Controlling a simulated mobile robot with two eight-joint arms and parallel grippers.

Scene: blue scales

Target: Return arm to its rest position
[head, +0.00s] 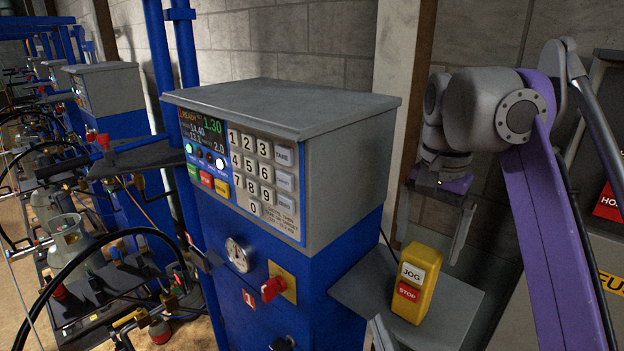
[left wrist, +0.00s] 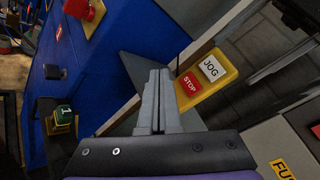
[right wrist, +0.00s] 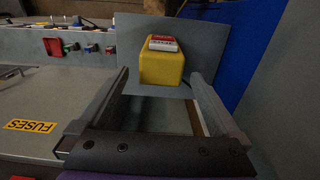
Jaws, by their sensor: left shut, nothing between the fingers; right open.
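My right gripper (head: 433,222) hangs from the purple arm at the right of the head view, fingers pointing down. It is open, with nothing between its fingers, above and beside the yellow JOG/STOP box (head: 417,300). In the right wrist view the box (right wrist: 162,70) shows beyond the spread fingers (right wrist: 158,80). My left gripper (head: 382,335) shows only as grey fingertips at the bottom edge of the head view. In the left wrist view its fingers (left wrist: 158,78) are shut together and empty, with the JOG/STOP box (left wrist: 206,79) beyond and to the right.
The box stands on a grey shelf (head: 362,292) beside the blue scale cabinet (head: 335,262). The scale's grey keypad housing (head: 345,165) is left of my right gripper. A red switch (head: 272,289) protrudes from the cabinet front. A grey FUSES cabinet (right wrist: 50,95) is close to my right arm.

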